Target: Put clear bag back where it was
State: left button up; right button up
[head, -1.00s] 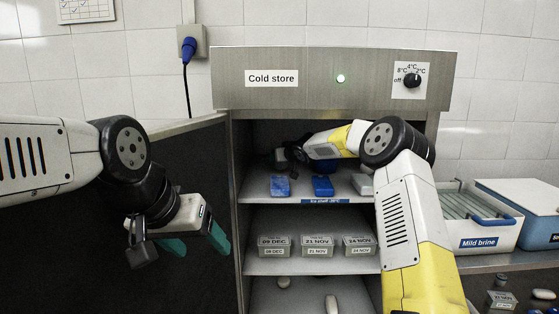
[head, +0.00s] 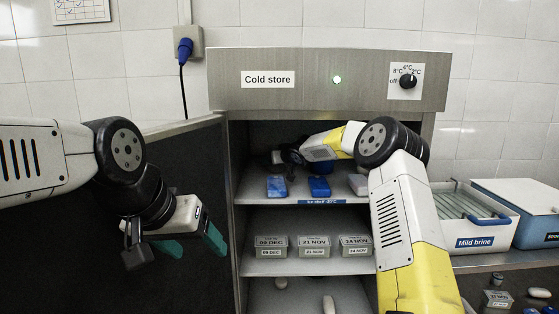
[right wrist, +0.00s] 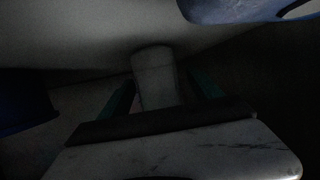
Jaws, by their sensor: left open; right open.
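My right arm reaches into the upper compartment of the open cold store (head: 330,62). Its fingers are hidden in the dark there in the head view. In the right wrist view my right gripper (right wrist: 162,92) is open, with a pale, rounded upright thing (right wrist: 154,72) between its teal fingers. I cannot tell whether this is the clear bag or whether the fingers touch it. On the front of the upper shelf lie two blue packs (head: 277,187) (head: 320,187) and a pale pack (head: 357,184). My left gripper (head: 192,243) is open and empty before the open door.
The middle shelf (head: 300,266) holds three dated clear tubs (head: 314,246). Pale items (head: 329,304) lie on the lowest shelf. The dark open door (head: 185,150) stands at left. A "Mild brine" tray (head: 475,241) and a blue box (head: 520,205) stand on the right counter.

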jog(key=v, duration=1.2)
jog(key=shift+d, duration=0.15)
jog(key=s+d+r+m+g+h, duration=0.15)
jog(key=s+d, duration=0.25)
jog(key=s, duration=0.7)
jog(key=s+d+r+m+g+h, duration=0.15)
jog(key=s+d, duration=0.25)
jog(key=s, duration=0.6)
jog(key=s+d+g+h, duration=0.1)
jog(key=s+d+h, duration=0.15)
jog(key=s, duration=0.85)
jog(key=s+f+g+y, duration=0.1)
jog(key=s+f, duration=0.1)
jog(key=s, duration=0.6)
jog(key=s+f+g+y, duration=0.1)
jog(key=s+f, duration=0.2)
jog(key=s, duration=0.5)
jog(key=shift+s+a+f+m+y, duration=0.2)
jog(key=shift+s+a+m+y, duration=0.1)
jog(key=shift+s+m+y, duration=0.1)
